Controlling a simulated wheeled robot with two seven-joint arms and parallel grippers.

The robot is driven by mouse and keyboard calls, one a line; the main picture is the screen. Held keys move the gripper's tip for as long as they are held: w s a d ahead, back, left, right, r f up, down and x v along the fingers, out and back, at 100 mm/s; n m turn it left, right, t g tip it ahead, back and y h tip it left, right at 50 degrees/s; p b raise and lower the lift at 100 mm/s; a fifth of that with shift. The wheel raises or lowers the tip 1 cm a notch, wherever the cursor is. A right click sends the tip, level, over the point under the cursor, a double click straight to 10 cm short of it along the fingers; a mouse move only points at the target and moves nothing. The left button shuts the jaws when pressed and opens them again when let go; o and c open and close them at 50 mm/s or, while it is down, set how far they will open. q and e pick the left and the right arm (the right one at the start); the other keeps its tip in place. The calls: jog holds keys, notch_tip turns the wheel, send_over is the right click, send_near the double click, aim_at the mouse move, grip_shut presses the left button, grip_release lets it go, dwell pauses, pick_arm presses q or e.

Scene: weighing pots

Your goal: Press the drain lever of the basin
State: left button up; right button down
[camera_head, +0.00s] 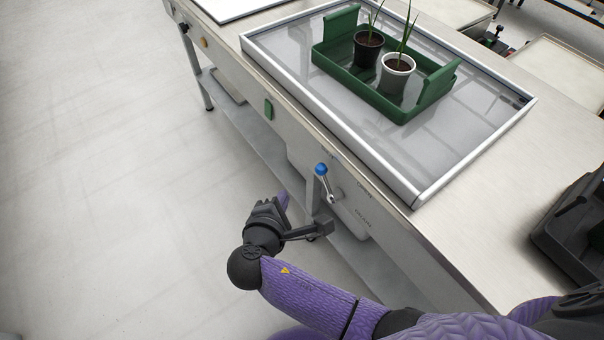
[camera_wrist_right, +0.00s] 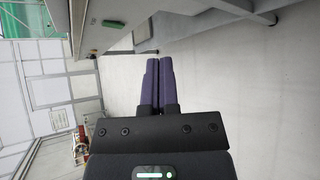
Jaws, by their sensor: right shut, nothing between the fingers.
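The drain lever (camera_head: 328,187) is a metal rod with a blue ball knob on the front side of the bench, with the knob end up. The basin (camera_head: 417,190) is a wide, shallow, metal-framed tray set in the bench top above the lever. My right gripper (camera_head: 284,200) is shut and empty. It is to the left of the lever and lower in the head view, apart from it. In the right wrist view its purple fingers (camera_wrist_right: 152,72) lie together. I cannot make out the lever there. My left gripper is out of view.
A green carrier (camera_head: 447,84) with two potted plants (camera_head: 397,74) stands in the basin. A green block (camera_head: 268,109) is on the bench front. A black case (camera_head: 570,235) is at the right. A lower shelf (camera_head: 245,118) runs beneath the bench. The floor at left is clear.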

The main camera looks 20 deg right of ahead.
aim_at(326, 182)
jog(key=b+x, duration=0.6)
jog(key=x, duration=0.4)
jog(key=s+d+r, duration=0.1)
jog(key=s+d+r+p, duration=0.1)
jog(key=shift+s+d+r+p, duration=0.1)
jog(key=shift+s+d+p, duration=0.05)
jog(key=shift+d+p, duration=0.15)
